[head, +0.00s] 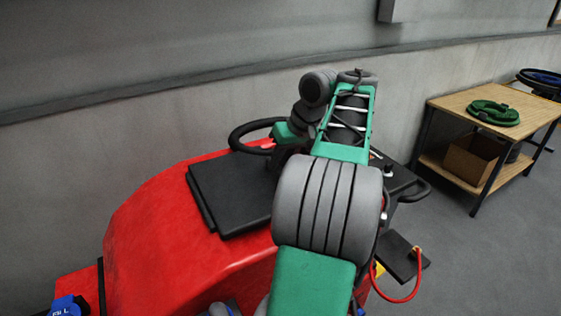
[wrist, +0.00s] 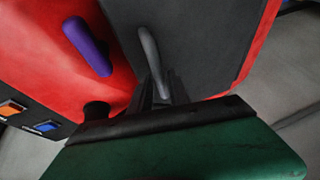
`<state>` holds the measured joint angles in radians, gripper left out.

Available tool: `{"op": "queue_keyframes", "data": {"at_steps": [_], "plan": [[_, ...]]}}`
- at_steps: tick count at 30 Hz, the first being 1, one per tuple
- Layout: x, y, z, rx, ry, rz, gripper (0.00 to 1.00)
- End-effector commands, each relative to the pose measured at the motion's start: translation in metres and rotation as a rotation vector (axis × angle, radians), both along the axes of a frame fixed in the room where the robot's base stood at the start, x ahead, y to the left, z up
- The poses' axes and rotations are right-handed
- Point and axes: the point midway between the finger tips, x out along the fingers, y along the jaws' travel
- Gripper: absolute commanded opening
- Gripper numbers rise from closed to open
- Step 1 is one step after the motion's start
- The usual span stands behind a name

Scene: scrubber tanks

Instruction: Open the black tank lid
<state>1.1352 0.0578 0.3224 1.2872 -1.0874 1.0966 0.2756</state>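The black tank lid (wrist: 205,45) is a flat dark panel set in the red machine body, and a slim grey handle (wrist: 148,50) stands at its left edge in the wrist view. In the head view a flat black panel (head: 232,195) lies on top of the red machine, partly hidden by my arm; it looks like the same lid. My gripper (wrist: 162,92) has its dark fingers at the lower end of the grey handle. The handle's end seems to lie between or just behind the fingers; I cannot tell whether they touch. In the head view my arm hides the fingertips.
A purple handle (wrist: 88,45) is on the red body to the left, near orange (wrist: 12,108) and blue (wrist: 47,127) switches. A black steering wheel (head: 240,133) stands behind the panel. A wooden table (head: 475,98) with a green hose (head: 494,113) is at right.

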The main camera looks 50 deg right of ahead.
Motion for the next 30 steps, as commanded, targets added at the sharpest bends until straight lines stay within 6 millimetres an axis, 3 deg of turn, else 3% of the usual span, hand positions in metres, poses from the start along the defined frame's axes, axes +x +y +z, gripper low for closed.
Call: {"op": "queue_keyframes", "data": {"at_steps": [8,30], "plan": [[-0.0001,0.0000,0.0000,0.000,0.000,0.000,0.00],[-0.0001,0.0002,-0.0003,0.001,0.001,0.001,0.00]]}}
